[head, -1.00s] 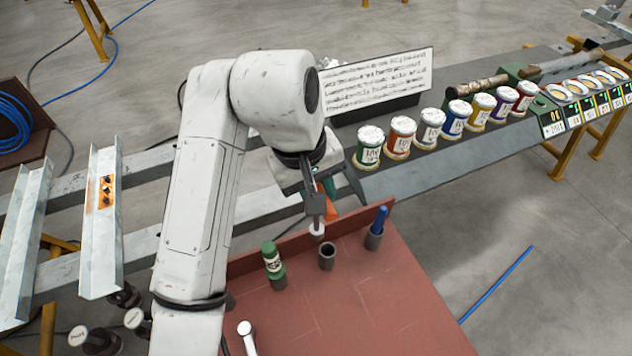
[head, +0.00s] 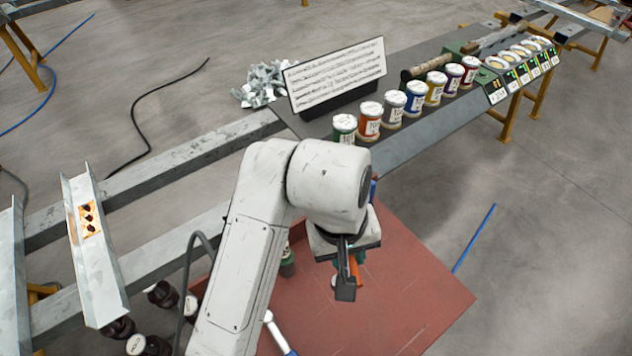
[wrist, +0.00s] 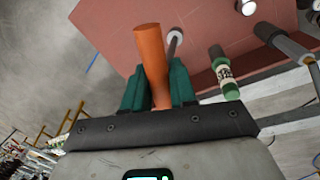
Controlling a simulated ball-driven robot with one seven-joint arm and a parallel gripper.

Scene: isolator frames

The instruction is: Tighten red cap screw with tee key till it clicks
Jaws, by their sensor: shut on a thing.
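My gripper (wrist: 157,84) has green fingers shut on an orange bar (wrist: 150,55), which looks like the tee key's handle. In the wrist view a grey rod with a pale end (wrist: 174,44) shows just behind the bar; I cannot tell if it is part of it. In the head view the held orange piece (head: 355,270) shows partly behind my wrist, over the red-brown table (head: 420,290). An orange plate (head: 84,210) with three dark screw heads sits on a metal channel (head: 97,262) at the left. No red cap screw can be made out.
A green banded tool (wrist: 222,75) stands beside the table edge in the wrist view. Several lidded jars (head: 415,97) line a dark shelf with a text board (head: 335,75). Grey rails (head: 170,150) run between channel and shelf. Floor right of the table is mostly clear.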

